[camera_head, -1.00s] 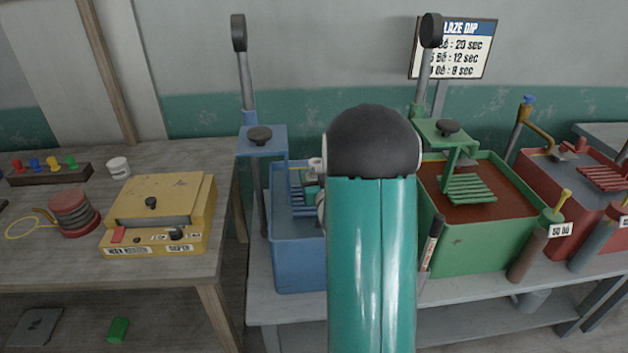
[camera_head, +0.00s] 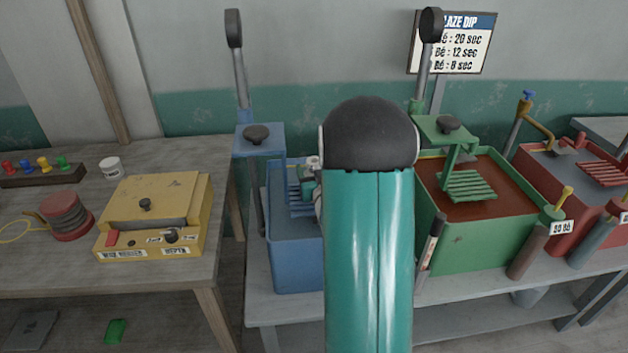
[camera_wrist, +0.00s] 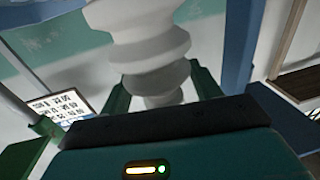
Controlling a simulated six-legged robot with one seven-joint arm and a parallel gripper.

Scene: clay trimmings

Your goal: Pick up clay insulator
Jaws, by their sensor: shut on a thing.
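The clay insulator (camera_wrist: 150,48) is a pale, ribbed, stacked shape that fills the upper middle of the wrist view. My gripper (camera_wrist: 162,90) has a dark green finger on each side of its narrower lower end and is shut on it. The insulator's top runs out of the picture. In the head view my teal arm hides most of the gripper; only a small part shows at the arm's left edge, over the blue tank (camera_head: 290,255). I cannot clearly make out the insulator there.
A green tank (camera_head: 480,245) with brown liquid stands right of my arm, and a red tank (camera_head: 545,210) farther right. Blue and green lever stands rise behind.

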